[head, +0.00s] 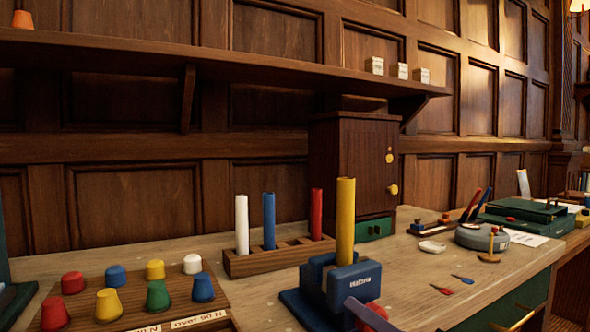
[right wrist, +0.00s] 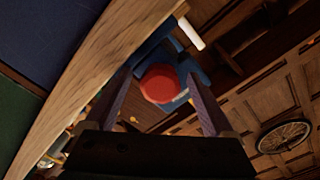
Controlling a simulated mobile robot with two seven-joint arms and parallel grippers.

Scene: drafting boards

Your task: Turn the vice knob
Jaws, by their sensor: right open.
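The blue vice (head: 318,296) stands on the bench with a yellow cylinder (head: 346,220) upright in it. Its red knob (head: 376,314) is on the near side, partly covered by a finger of my right gripper (head: 368,315). In the right wrist view the knob (right wrist: 159,84) appears between the two spread fingers of my right gripper (right wrist: 158,92). The gripper is open, with a gap visible on each side of the knob. The blue vice body (right wrist: 178,55) is behind the knob there. My left gripper is not in view.
A wooden rack (head: 280,259) with white, blue and red cylinders stands behind the vice. A board (head: 190,314) with several coloured pegs is at left. A dark cabinet (head: 345,170) stands at the back. Small tools (head: 462,279) lie to the right, near the bench edge.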

